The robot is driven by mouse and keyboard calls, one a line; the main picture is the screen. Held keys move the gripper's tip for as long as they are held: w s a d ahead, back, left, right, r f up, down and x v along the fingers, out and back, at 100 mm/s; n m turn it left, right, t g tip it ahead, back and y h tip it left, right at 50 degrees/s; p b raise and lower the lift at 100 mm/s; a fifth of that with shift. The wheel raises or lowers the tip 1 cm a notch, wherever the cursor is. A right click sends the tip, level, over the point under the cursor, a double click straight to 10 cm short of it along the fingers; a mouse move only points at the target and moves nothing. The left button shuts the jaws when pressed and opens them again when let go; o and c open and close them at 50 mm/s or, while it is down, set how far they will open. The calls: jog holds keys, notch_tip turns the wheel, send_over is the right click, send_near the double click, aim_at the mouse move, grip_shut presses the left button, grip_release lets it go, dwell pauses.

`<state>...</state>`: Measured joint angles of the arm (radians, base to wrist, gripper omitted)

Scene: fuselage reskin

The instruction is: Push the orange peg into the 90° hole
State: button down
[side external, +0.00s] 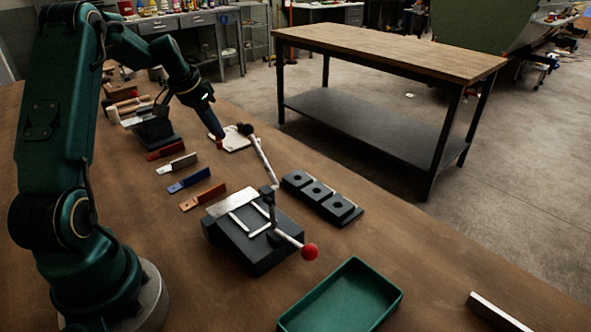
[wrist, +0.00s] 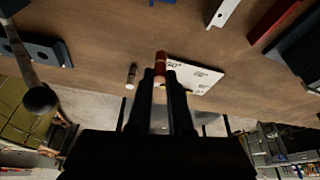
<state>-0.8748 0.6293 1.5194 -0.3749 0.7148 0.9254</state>
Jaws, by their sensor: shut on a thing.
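The orange peg (wrist: 160,60) is reddish-orange and sits between my gripper's (wrist: 160,76) black fingertips, which are shut on it. A white board (wrist: 202,76) with dark markings lies beside and partly behind the fingers; a 90° label shows close to the peg. The 90° hole itself is hidden by the peg and fingers, and I cannot tell whether the peg's end is in it. In the side external view my gripper (side external: 219,137) points down at the left edge of the white board (side external: 237,143).
A short brownish peg (wrist: 131,75) is left of the fingers. A black-ball lever (side external: 262,158) stands close right of the board. Coloured strips (side external: 188,180), a clamp fixture (side external: 254,245), a black holed block (side external: 320,194) and a green tray (side external: 290,322) occupy the bench.

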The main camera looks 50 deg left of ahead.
aim_at(217, 142)
jog(key=shift+f, duration=1.95)
jog(key=shift+f, duration=0.15)
jog(key=c, duration=0.8)
grip_release()
jog(key=shift+c, duration=0.2)
